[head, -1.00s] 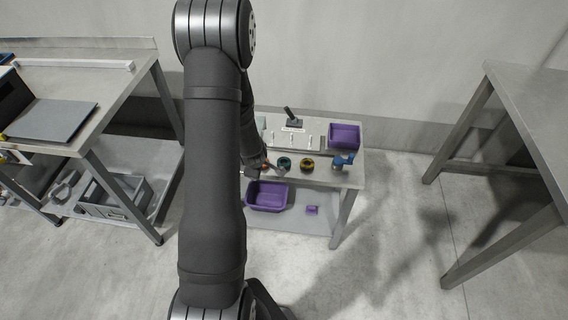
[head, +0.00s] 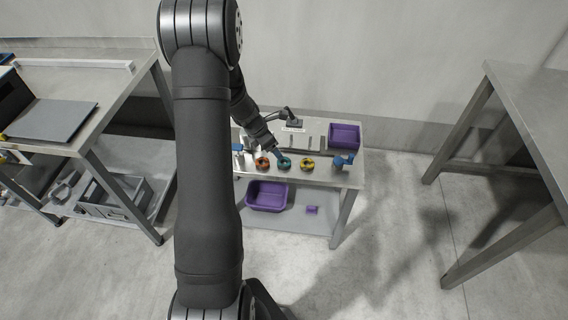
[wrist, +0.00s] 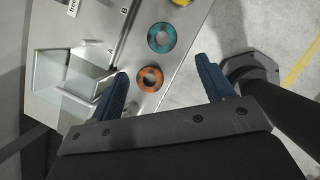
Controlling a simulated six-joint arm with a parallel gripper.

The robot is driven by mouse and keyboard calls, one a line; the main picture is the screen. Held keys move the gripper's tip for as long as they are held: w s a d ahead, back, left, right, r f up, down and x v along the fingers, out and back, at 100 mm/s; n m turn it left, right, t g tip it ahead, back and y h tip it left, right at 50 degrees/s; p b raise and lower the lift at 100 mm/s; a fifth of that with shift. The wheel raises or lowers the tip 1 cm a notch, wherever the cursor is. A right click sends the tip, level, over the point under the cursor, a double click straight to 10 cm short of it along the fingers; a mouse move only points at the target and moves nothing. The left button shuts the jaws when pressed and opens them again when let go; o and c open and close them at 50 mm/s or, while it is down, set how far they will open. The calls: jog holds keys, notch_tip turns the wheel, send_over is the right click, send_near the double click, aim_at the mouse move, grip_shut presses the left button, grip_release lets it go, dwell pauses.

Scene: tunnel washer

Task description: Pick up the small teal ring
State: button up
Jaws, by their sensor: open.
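The small teal ring (head: 285,167) lies flat on the grey bench top between an orange ring (head: 262,167) and a yellow ring (head: 307,168). My gripper (head: 279,154) is just above and behind the teal ring in the head view, its blue fingers partly overlapping it. In the wrist view the teal ring (wrist: 151,38) lies beyond the fingertips, near the middle. The orange ring (wrist: 141,80) shows between the open fingers of my gripper (wrist: 163,66). Nothing is held.
A purple bin (head: 344,134) stands at the back right of the bench. A blue-topped item (head: 343,160) stands near its right edge. A larger purple bin (head: 266,197) and a small purple piece (head: 312,210) are on the shelf below. A grey fixture (head: 310,143) stands behind the rings.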

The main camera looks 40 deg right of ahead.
send_near(285, 164)
jog(key=shift+w+d+f, duration=0.15)
jog(key=shift+d+f, duration=0.15)
jog(key=shift+f, duration=0.15)
jog(key=shift+x, duration=2.6)
jog(key=shift+a, duration=0.1)
jog(key=c, duration=1.1)
